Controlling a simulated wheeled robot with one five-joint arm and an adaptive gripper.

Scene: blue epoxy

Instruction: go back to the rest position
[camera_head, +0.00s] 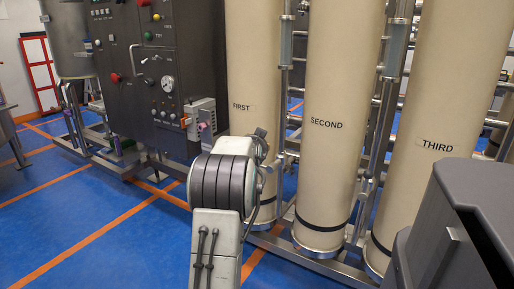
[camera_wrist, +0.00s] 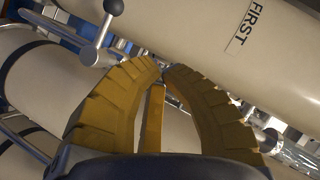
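My gripper (camera_wrist: 162,69) shows in the wrist view with two ribbed yellow fingers that curve together until their tips meet or nearly meet. I see nothing held between the tips. A narrow yellow bar stands between the fingers lower down. In the head view my arm rises at the middle, in front of the column labelled FIRST (camera_head: 240,60), and hides the gripper. The FIRST column (camera_wrist: 215,25) crosses the top of the wrist view, tilted, beyond the fingertips. A metal lever with a ball knob (camera_wrist: 112,7) is up and left of the fingertips.
The SECOND column (camera_head: 325,170) and THIRD column (camera_head: 425,120) stand to the right on a metal frame. A dark control panel (camera_head: 125,50) with knobs and a gauge stands left of my arm. The blue floor (camera_head: 70,215) with orange lines is clear at lower left.

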